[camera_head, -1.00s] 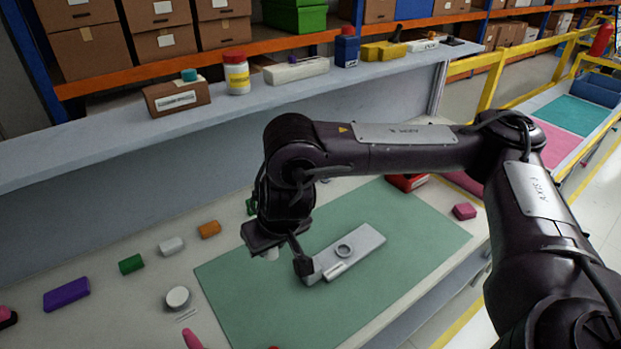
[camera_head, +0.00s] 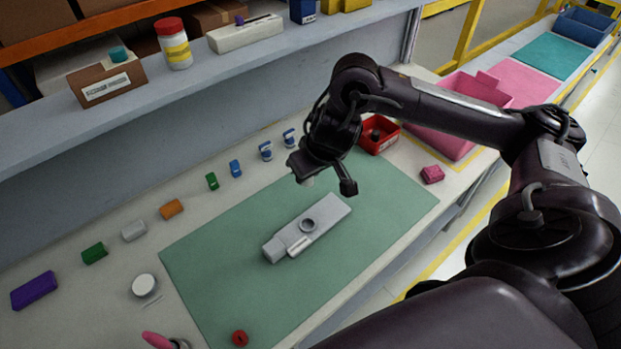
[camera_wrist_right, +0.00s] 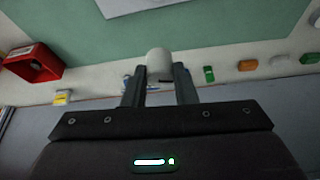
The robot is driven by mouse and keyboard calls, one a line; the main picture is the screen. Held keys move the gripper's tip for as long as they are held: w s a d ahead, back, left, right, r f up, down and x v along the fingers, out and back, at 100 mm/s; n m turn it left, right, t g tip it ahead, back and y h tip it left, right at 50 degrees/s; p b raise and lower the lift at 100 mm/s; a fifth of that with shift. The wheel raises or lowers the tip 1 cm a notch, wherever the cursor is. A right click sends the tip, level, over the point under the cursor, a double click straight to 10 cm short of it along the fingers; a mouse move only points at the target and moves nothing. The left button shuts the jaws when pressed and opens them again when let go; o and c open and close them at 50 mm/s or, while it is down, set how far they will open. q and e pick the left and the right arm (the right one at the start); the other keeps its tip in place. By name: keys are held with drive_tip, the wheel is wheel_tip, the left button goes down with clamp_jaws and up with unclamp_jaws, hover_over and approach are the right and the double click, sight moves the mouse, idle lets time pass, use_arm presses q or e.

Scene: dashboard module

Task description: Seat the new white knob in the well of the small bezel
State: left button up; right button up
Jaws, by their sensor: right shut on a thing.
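My right gripper (camera_head: 322,181) is shut on the white knob (camera_wrist_right: 159,62), a pale rounded piece between the two fingertips in the wrist view. In the head view the knob (camera_head: 307,181) shows partly below the gripper, above the mat's far edge. The light grey module (camera_head: 331,213) lies on the green mat, nearer the front than the gripper. The small bezel (camera_head: 308,226) is a dark ring with a round well on the module's top. The knob and bezel are apart. My left gripper is not in view.
A red bin (camera_head: 393,144) holding a dark round piece stands behind right of the mat, beside a pink bin (camera_head: 470,145). A white round piece (camera_head: 144,285) lies left, a red piece (camera_head: 239,338) at the mat's front. Coloured blocks line the back. The mat (camera_head: 215,275) is mostly clear.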

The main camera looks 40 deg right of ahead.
wheel_tip(320, 180, down, 13)
drive_tip(key=b, duration=0.7)
drive_tip(key=shift+s+f, duration=0.1)
drive_tip(key=shift+f, duration=0.25)
wheel_tip(320, 180, down, 4)
drive_tip(key=shift+b, duration=0.4)
drive_tip(key=shift+f, duration=0.25)
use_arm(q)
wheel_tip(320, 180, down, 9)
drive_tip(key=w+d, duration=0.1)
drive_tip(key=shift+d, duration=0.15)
use_arm(e)
drive_tip(key=shift+f, duration=0.15)
